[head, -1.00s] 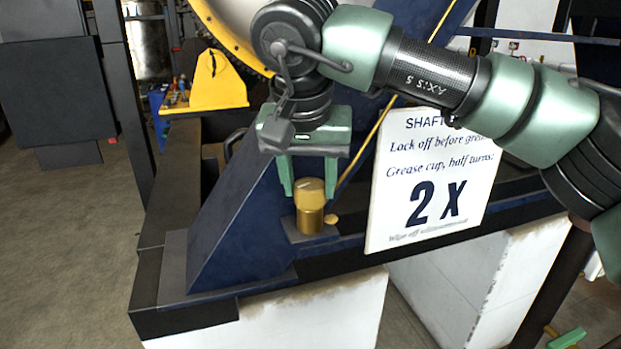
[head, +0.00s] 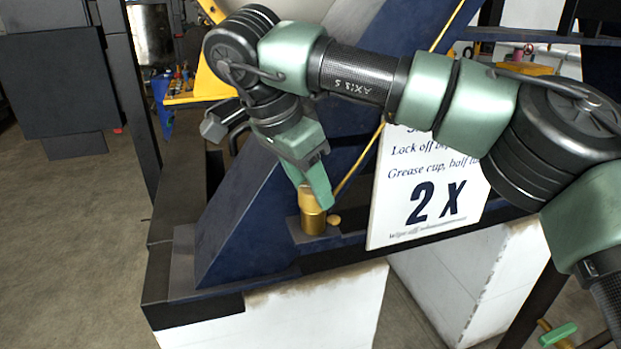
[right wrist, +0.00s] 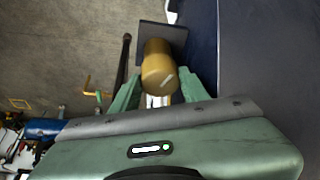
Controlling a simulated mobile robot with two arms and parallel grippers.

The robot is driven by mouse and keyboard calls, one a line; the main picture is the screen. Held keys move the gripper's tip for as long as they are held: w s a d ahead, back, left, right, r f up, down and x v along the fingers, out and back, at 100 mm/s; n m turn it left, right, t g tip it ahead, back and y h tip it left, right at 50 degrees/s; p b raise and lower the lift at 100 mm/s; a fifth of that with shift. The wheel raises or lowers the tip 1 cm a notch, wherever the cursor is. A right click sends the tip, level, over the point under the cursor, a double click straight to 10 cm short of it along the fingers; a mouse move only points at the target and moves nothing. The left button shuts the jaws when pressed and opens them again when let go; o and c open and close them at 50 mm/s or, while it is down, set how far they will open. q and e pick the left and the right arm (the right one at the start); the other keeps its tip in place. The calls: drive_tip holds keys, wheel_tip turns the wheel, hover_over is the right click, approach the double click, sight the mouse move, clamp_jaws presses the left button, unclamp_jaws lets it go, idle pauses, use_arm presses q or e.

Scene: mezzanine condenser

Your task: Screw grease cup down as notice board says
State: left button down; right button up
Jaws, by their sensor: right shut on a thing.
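The brass grease cup (head: 312,219) stands upright on a small plate on the dark blue frame. My right gripper (head: 319,195) comes down on it from above, its green fingers shut on the cup's upper part. In the right wrist view the cup (right wrist: 159,68) shows between the two fingers (right wrist: 160,90), with a pale mark on its top. The white notice board (head: 425,205) stands right of the cup. It reads "Grease cup, half turns: 2 x"; my right arm covers part of its upper lines. My left gripper is not in view.
A yellow guard (head: 213,83) and the sloping blue frame (head: 255,200) stand close behind and left of the cup. A white plinth (head: 290,305) is below. Open floor (head: 75,220) lies at the left. A green-handled valve (head: 557,335) is at the lower right.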

drive_tip(key=shift+m, duration=0.4)
drive_tip(key=o, duration=1.4)
drive_tip(key=shift+s+d+r, duration=0.1)
drive_tip(key=shift+d, duration=0.05)
